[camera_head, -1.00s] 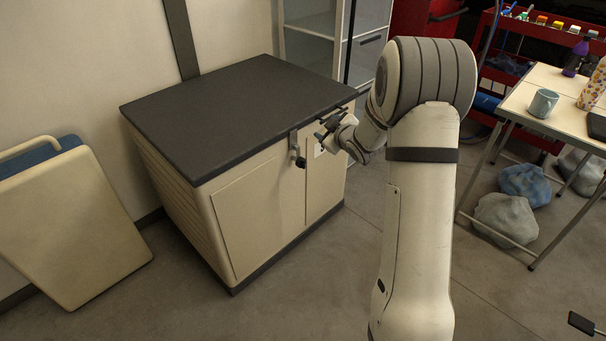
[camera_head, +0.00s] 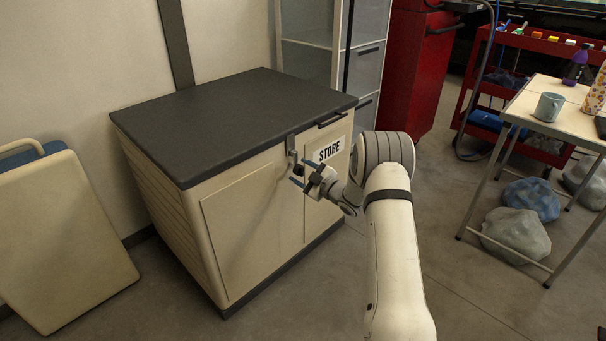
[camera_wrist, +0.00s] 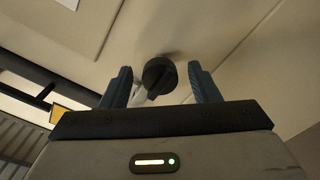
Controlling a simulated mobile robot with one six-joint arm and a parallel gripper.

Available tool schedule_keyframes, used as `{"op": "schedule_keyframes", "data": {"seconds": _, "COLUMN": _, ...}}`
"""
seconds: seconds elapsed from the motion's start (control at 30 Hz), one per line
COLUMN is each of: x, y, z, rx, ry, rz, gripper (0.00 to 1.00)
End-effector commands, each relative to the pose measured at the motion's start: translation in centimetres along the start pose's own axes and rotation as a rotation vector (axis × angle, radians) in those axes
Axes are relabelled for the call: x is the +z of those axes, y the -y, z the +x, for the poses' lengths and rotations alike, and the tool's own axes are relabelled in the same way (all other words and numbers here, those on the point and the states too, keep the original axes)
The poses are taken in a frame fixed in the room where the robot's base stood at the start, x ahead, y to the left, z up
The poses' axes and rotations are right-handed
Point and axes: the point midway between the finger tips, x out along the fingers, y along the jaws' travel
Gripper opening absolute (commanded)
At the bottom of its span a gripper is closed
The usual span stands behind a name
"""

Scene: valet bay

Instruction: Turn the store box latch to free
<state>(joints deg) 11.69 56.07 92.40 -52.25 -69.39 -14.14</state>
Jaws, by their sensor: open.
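The store box (camera_head: 245,215) is a cream cabinet with a dark grey lid and a "STORE" label on its front right. Its latch (camera_head: 292,145) is a grey metal piece at the lid's front edge, with a dark round knob below it. In the wrist view the black knob (camera_wrist: 159,76) sits between my two blue fingers, nearer the middle. My gripper (camera_head: 303,175) is open at the box front by the knob; it also shows in the wrist view (camera_wrist: 160,82). A gap shows between each finger and the knob. The fingers partly hide the knob in the head view.
A glass-fronted cabinet (camera_head: 310,60) and a red cabinet (camera_head: 415,75) stand behind. A table (camera_head: 535,105) with a mug (camera_head: 549,107) is at the right, with grey and blue bags on the floor. Floor before the box is clear.

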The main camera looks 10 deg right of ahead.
Motion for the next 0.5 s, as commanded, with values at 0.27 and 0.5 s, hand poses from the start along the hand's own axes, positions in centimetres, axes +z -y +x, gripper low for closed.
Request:
{"op": "schedule_keyframes", "data": {"seconds": 0.27, "x": -0.03, "y": -0.06, "z": 1.43, "rx": 0.002, "ry": 0.001, "rz": -0.001, "gripper": 0.55}}
{"op": "schedule_keyframes", "data": {"seconds": 0.5, "x": -0.05, "y": -0.05, "z": 1.41, "rx": 0.001, "ry": 0.001, "rz": 0.000, "gripper": 0.49}}
